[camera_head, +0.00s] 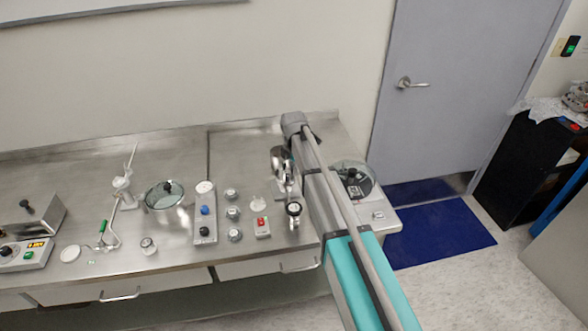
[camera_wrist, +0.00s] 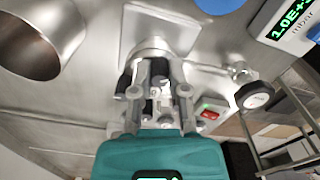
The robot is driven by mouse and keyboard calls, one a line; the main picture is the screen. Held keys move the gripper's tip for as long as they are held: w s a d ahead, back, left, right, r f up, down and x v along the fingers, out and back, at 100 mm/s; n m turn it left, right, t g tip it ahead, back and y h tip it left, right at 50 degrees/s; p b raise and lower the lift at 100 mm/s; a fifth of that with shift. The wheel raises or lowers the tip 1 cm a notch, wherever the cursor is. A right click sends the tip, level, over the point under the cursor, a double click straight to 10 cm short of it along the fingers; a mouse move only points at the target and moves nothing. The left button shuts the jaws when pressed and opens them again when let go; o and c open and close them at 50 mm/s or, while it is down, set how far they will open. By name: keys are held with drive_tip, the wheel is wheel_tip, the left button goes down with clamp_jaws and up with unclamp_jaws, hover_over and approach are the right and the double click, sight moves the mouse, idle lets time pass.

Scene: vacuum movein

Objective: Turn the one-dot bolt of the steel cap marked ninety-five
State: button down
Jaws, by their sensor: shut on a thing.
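My gripper (camera_wrist: 158,95) is shut on a small metal part between its fingers, in the middle of the wrist view. The fingers hide most of that part, so I cannot tell whether it is the one-dot bolt. A round steel fitting (camera_wrist: 150,47) shows just beyond the fingertips, in front of a square plate. Several small round steel caps stand on the bench in the head view, including an upper one (camera_head: 231,195) and a lower one (camera_head: 235,235). Their markings and dots are too small to read. My arm hides part of the bench around the gripper there.
A dial gauge (camera_head: 294,209) and a red-switch box (camera_head: 262,227) stand close to my arm. A glass-lidded pot (camera_head: 165,194) stands to the left. A large steel vessel (camera_wrist: 38,45) and a lit mbar display (camera_wrist: 290,20) flank the gripper in the wrist view.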

drive_tip(key=shift+m, duration=0.4)
drive_tip(key=m, duration=0.5)
drive_tip(key=shift+m, duration=0.4)
drive_tip(key=m, duration=0.6)
drive_tip(key=shift+w, duration=0.1)
drive_tip(key=shift+a, duration=0.1)
idle(0.3)
drive_tip(key=c, duration=0.6)
unclamp_jaws()
drive_tip(key=shift+c, duration=0.2)
